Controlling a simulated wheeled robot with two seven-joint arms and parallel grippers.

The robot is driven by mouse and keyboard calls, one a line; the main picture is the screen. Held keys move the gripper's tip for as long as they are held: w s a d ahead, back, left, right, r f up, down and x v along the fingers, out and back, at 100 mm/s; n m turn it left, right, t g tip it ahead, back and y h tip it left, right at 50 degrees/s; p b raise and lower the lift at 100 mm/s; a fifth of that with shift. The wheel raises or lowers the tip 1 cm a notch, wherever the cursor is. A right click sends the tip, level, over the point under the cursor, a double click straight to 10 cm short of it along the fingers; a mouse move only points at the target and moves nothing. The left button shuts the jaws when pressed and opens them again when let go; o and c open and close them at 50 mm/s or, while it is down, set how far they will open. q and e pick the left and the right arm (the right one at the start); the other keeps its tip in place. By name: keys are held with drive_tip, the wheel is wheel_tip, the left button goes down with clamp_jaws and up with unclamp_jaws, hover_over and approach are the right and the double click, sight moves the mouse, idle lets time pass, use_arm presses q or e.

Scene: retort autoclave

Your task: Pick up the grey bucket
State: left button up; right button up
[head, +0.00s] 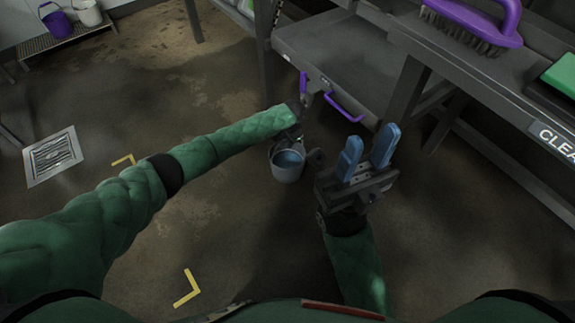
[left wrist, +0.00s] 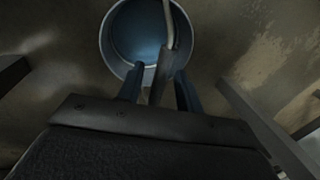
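The grey bucket (head: 286,174) stands on the floor in the head view, with a blue-looking inside. In the left wrist view the bucket (left wrist: 106,42) is at the top, its handle (left wrist: 176,28) running down toward my fingers. My left gripper (left wrist: 159,84) is at the bucket's near rim, its two blue fingers apart with a grey part of the handle showing between them. I cannot tell whether they touch it. In the head view my left forearm mostly hides this gripper. My right gripper (head: 367,158) is open and empty, to the right of the bucket.
A grey metal cart (head: 345,55) with purple handles (head: 343,106) stands just behind the bucket. A bench at the right holds a purple brush (head: 475,22) and a green block (head: 563,74). A floor drain (head: 53,156) and open floor lie to the left.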

use_arm(q)
drive_tip(key=shift+w+f, duration=0.1)
drive_tip(key=shift+f, duration=0.35)
clamp_jaws()
idle(1.1)
